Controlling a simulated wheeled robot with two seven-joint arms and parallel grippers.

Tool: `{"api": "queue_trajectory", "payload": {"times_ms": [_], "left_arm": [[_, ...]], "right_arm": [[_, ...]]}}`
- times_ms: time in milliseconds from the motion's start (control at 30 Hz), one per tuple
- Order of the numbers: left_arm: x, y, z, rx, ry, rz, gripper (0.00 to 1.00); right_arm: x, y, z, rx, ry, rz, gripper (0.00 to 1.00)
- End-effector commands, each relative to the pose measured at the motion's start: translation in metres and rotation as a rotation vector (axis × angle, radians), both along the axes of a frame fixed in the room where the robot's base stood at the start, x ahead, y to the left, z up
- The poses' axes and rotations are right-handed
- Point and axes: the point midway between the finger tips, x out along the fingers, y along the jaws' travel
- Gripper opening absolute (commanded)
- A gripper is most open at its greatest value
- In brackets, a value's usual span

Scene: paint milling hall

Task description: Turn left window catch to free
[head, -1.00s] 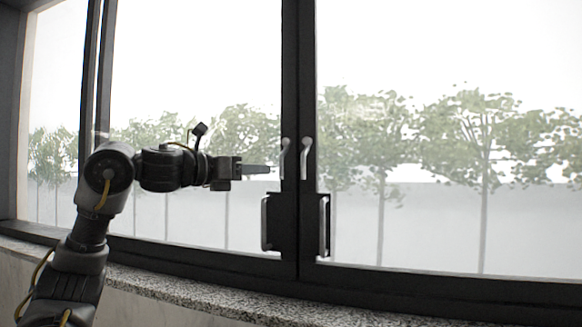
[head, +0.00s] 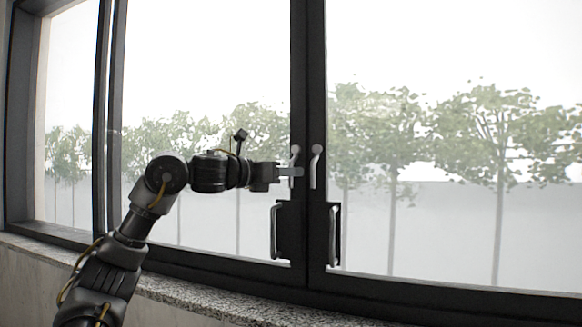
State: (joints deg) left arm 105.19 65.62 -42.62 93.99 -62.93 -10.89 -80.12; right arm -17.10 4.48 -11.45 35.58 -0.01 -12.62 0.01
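The left window catch (head: 294,154) is a small pale lever on the dark middle frame of the window, standing close to upright. A matching right catch (head: 316,164) is beside it, also close to upright. My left gripper (head: 291,172) reaches in from the left, level, with its fingertips at the lower part of the left catch and overlapping it in the picture. I cannot tell whether the fingers touch the catch, or whether they are open or shut. My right gripper is not in view.
Below the catches are two upright pull handles, a left one (head: 275,231) and a right one (head: 333,235), on dark plates. A speckled stone sill (head: 215,303) runs under the window. Trees and a pale wall show through the glass.

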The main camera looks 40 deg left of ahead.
Motion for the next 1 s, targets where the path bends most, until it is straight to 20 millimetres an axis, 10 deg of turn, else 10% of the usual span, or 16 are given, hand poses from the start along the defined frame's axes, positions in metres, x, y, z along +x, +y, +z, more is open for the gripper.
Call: {"api": "queue_trajectory", "payload": {"times_ms": [400,633,1000], "left_arm": [[0.0099,-0.0025,-0.0004,0.000,-0.001,0.001,0.29],[0.0097,-0.0024,-0.0002,0.000,-0.001,0.001,0.01],[0.0102,-0.0029,0.0010,0.003,0.000,0.000,0.00]], "right_arm": [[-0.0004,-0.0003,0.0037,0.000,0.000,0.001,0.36],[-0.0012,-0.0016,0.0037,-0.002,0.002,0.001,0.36],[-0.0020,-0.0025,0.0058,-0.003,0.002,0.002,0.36]]}}
